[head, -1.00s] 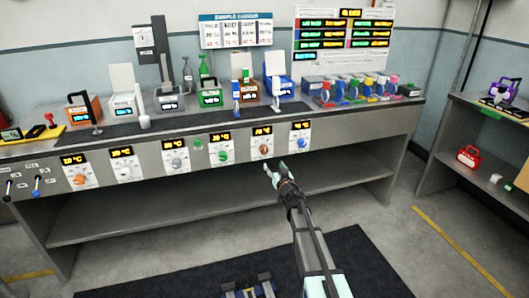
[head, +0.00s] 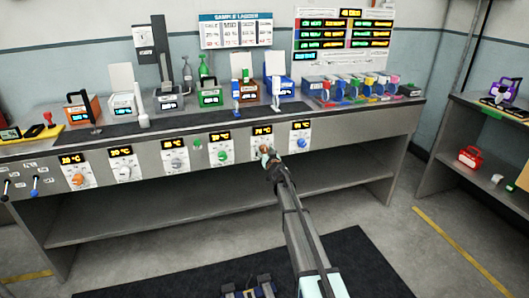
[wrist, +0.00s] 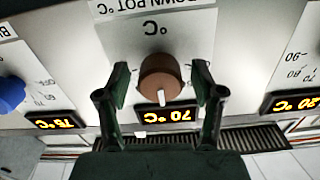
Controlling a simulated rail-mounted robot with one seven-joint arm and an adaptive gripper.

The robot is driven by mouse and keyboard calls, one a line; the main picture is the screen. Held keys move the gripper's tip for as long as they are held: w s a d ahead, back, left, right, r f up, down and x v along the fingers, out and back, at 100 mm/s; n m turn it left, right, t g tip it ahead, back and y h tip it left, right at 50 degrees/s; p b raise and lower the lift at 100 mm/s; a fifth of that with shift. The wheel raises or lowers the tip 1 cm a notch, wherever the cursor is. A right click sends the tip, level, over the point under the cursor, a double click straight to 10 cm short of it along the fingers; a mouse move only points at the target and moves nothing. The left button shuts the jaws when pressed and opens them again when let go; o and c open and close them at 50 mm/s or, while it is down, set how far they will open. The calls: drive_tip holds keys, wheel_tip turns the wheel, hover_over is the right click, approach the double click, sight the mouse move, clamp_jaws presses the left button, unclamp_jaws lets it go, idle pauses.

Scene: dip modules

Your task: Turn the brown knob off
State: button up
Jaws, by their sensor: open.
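The brown knob (wrist: 160,78) is on the bench's front panel, between my gripper's two fingers in the wrist view. The label above is partly cut off and reads "OWN POT °C". In the head view the knob (head: 264,149) is mostly hidden behind my gripper (head: 268,158). My gripper (wrist: 162,88) is open, with one finger on each side of the knob. I cannot tell whether either finger touches it.
A blue knob (wrist: 11,93) with a 75 °C display sits to the left in the wrist view. Another display (wrist: 292,102) is at the right. In the head view, green (head: 222,156), white and orange knobs line the panel. An open shelf lies below.

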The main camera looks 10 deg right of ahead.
drive_tip(key=c, duration=1.1)
drive_tip(key=shift+c, duration=0.2)
drive_tip(key=shift+r+n, duration=0.1)
drive_tip(key=shift+n, duration=0.4)
drive_tip(key=n+p, duration=0.1)
drive_tip(key=n, duration=0.1)
drive_tip(key=shift+n, duration=0.4)
drive_tip(key=n, duration=0.3)
drive_tip(key=shift+n, duration=0.4)
drive_tip(key=n+b, duration=0.1)
drive_tip(key=n, duration=0.3)
drive_tip(key=shift+n+b, duration=0.8)
drive_tip(key=shift+n, duration=1.4)
